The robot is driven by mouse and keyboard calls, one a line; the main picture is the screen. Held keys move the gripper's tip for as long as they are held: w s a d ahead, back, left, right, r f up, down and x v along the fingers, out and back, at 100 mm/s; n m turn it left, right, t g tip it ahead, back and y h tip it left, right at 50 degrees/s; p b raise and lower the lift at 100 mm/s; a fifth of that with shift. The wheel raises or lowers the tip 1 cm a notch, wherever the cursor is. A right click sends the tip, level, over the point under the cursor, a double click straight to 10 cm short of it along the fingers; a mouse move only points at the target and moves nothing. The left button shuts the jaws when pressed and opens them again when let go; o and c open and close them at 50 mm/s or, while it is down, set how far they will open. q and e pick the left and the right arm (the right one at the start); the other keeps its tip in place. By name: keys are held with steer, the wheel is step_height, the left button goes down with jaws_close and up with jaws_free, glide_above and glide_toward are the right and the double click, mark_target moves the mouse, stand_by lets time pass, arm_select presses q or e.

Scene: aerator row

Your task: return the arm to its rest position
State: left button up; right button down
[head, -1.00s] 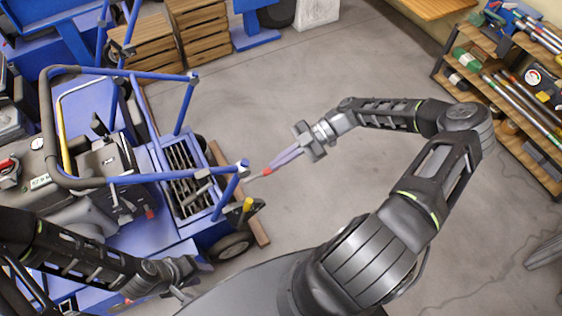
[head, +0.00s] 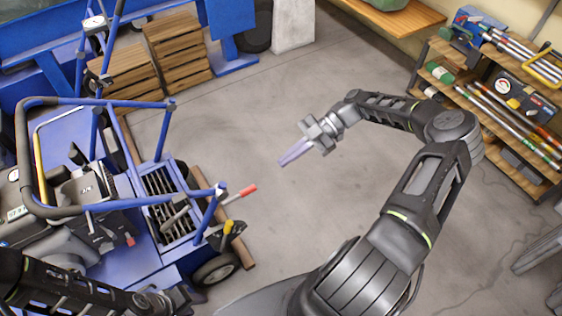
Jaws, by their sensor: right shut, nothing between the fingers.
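My right arm reaches in from the lower right and bends back to the left. Its gripper (head: 283,162) hangs over bare floor with its pale purple fingers together and nothing between them. The fingertips are apart from the red-tipped lever (head: 246,191) on the blue aerator (head: 150,262) to their left. My left gripper (head: 182,298) is at the bottom edge, low beside the aerator. It is mostly cut off or hidden, and its fingers cannot be made out.
The aerator's blue tube frame and black handlebar (head: 18,150) rise at the left. A wooden shelf of tools (head: 490,125) stands at the right. Wooden crates (head: 180,75) stand at the back left. The concrete floor (head: 350,70) between them is clear.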

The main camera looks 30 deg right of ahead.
stand_by(0.4)
steer(key=s+a+f+m+g+h+p, duration=0.1)
steer(key=s+a+f+m+h+p, duration=0.3)
steer(key=a, duration=0.7)
steer(key=w+a+f+m+g+y+p, duration=0.1)
steer(key=a+m, duration=0.4)
steer(key=a, duration=0.7)
steer(key=s+a+m+t+h+p, duration=0.1)
steer(key=s+m+h+p, duration=0.1)
steer(key=s+m, duration=0.4)
steer(key=s+a+f+m+h+p, duration=0.1)
steer(key=s+m+h+p, duration=0.2)
steer(key=s+m, duration=0.3)
steer(key=shift+s+a+m+t+h, duration=0.3)
steer(key=shift+s+a+t+h, duration=0.1)
steer(key=shift+s, duration=0.45)
steer(key=shift+a, duration=0.1)
